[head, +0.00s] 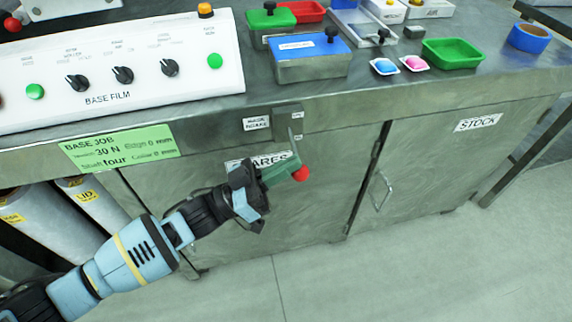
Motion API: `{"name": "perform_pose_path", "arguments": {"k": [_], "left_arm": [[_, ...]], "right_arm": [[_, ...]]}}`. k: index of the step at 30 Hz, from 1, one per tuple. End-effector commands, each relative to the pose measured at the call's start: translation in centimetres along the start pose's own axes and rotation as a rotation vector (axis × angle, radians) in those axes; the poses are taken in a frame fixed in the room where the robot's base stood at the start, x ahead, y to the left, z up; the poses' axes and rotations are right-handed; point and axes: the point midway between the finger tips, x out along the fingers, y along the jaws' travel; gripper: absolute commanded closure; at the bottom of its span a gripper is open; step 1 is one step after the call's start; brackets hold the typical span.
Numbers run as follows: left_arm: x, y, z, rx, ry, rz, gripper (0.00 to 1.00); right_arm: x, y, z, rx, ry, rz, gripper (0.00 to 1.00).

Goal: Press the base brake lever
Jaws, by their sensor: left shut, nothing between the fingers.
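The brake lever (294,138) hangs from a small dark plate (288,116) on the bench's front edge. It is a thin grey bar, and a red knob (301,173) shows below it. My left gripper (290,166) comes in from the lower left in front of the cabinet doors. Its greenish fingers are shut with nothing between them. Their tips are at the red knob and overlap it in the picture; I cannot tell whether they touch. The fingers hide part of the lever. My right gripper is not in view.
A white BASE FILM panel (125,75) with knobs and green buttons stands on the bench at the left. A blue-lidded box (310,52), a green tray (453,53) and blue tape (529,37) stand to the right. A cabinet handle (380,190) sticks out below. The floor at the right is clear.

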Motion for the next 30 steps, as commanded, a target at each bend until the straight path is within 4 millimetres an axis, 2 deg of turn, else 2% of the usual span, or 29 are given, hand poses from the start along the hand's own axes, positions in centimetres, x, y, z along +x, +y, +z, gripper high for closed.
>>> {"name": "perform_pose_path", "arguments": {"k": [3, 13, 30], "left_arm": [[-0.3, -0.3, 0.7, 0.058, -0.001, 0.027, 1.00], [-0.5, -0.6, 1.1, 0.145, 0.000, 0.069, 1.00], [-0.5, -0.6, 1.1, 0.154, 0.000, 0.073, 1.00]], "right_arm": [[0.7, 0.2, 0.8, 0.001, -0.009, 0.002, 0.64], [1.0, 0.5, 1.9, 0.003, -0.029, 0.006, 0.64], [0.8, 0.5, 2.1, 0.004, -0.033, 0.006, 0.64]]}}
